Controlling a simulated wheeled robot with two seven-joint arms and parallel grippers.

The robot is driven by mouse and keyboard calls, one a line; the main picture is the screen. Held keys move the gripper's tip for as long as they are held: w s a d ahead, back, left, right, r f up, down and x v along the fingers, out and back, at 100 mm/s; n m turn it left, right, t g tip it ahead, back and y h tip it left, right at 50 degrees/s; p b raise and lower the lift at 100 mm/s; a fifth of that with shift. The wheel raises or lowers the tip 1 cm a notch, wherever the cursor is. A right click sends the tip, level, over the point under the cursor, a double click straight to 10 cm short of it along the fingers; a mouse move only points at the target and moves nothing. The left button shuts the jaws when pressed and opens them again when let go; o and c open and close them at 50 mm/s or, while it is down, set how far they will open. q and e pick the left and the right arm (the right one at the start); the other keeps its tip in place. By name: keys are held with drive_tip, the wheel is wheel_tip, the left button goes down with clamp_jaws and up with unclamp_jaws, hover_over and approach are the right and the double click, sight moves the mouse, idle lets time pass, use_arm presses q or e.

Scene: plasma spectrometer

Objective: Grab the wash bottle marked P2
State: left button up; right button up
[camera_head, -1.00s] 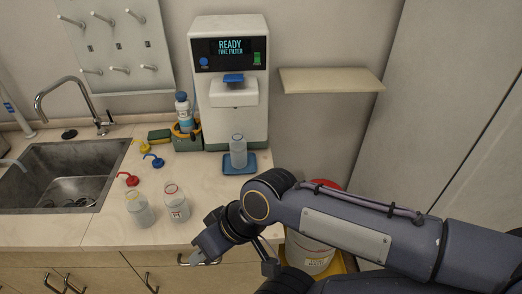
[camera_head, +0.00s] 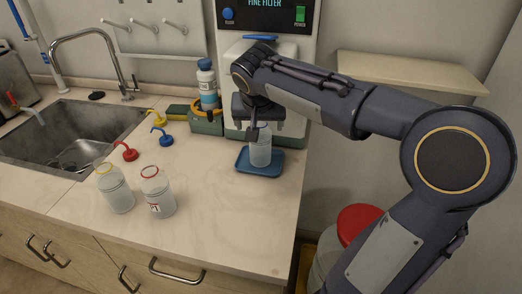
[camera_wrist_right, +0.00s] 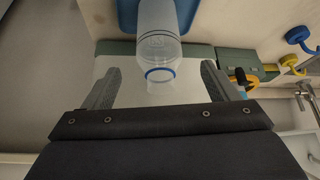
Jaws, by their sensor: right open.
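A clear bottle (camera_head: 260,154) with a blue neck ring stands upright on a blue tray (camera_head: 243,165) under the dispenser. My right gripper (camera_head: 262,131) is open at the bottle's top, pointing down. In the right wrist view the bottle (camera_wrist_right: 158,25) lies between the open fingers (camera_wrist_right: 160,70), apart from both. Two more clear bottles stand on the counter: one with a yellow ring (camera_head: 115,190) and one with a red ring and a red-marked label (camera_head: 158,192). I cannot read P2 on any of them. My left gripper is not in view.
The white dispenser (camera_head: 270,14) stands right behind my right gripper. Red (camera_head: 125,152), blue (camera_head: 163,137) and yellow (camera_head: 155,115) nozzle caps lie on the counter. A blue-capped reagent bottle (camera_head: 207,85) stands left of the dispenser. The sink (camera_head: 90,118) is at left. The counter's front right is clear.

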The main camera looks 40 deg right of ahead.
sight(260, 141)
drive_tip(key=x, duration=0.6)
drive_tip(key=shift+s+f, duration=0.15)
drive_tip(key=shift+a, duration=0.1)
drive_tip(key=c, duration=1.6)
clamp_jaws()
drive_tip(key=shift+r, duration=0.2)
